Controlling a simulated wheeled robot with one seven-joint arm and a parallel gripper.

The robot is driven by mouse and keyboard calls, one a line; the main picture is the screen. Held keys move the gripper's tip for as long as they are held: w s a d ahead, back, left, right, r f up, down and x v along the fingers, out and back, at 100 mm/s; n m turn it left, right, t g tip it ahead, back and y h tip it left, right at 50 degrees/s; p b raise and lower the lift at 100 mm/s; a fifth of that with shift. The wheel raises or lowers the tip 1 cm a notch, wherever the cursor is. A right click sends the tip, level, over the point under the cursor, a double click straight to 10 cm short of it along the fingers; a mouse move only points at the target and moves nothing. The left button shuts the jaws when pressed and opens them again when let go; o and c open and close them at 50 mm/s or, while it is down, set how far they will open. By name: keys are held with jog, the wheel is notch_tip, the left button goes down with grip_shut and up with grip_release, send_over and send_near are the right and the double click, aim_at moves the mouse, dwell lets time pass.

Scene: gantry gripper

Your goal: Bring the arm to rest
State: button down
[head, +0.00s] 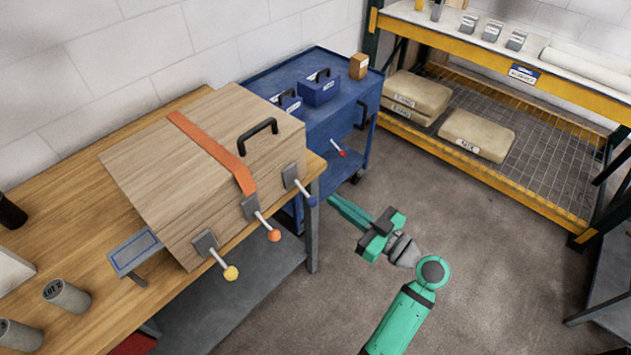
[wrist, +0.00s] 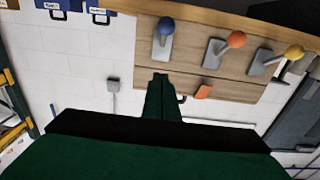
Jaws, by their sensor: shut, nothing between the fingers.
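My gripper (head: 334,202) is at the end of my green arm, over the floor in front of the wooden workbench (head: 60,200). Its fingers point left toward the bench's right end. In the wrist view its two fingers (wrist: 160,80) lie together with nothing between them. The wooden box (head: 150,165) on the bench has an orange strap, a black handle and levers with yellow (head: 231,273), orange (head: 274,235) and blue (head: 312,201) knobs. These levers also show in the wrist view, where the blue knob (wrist: 166,25) is nearest the fingertips. My gripper appears apart from them.
A blue cart (head: 340,120) with labelled blue boxes and a red-knobbed lever (head: 342,154) stands behind my gripper. A yellow-edged rack (head: 480,45) with labelled sacks (head: 478,136) stands at the back right. Grey cylinders (head: 66,297) are on the bench. The floor at right is open.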

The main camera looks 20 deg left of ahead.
dwell(0.6)
jog(key=s+d+f+m+t+h, duration=0.25)
jog(key=f+m+h, duration=0.2)
jog(key=f, duration=0.45)
jog(key=s+d+f+m+t+h, duration=0.1)
jog(key=s+f+m+t+h, duration=0.25)
jog(key=f+m, duration=0.4)
jog(key=s+d+f+m+h, duration=0.1)
jog(key=s+d+f+h, duration=0.2)
jog(key=s, duration=0.3)
jog(key=s+d+f+m+h, duration=0.1)
jog(key=s+d+f+h, duration=0.2)
jog(key=s+f, duration=0.15)
jog(key=s+d+r+t+h, duration=0.3)
jog(key=s+r, duration=1)
jog(key=s, duration=0.4)
jog(key=shift+s, duration=0.15)
jog(key=shift+r, duration=0.1)
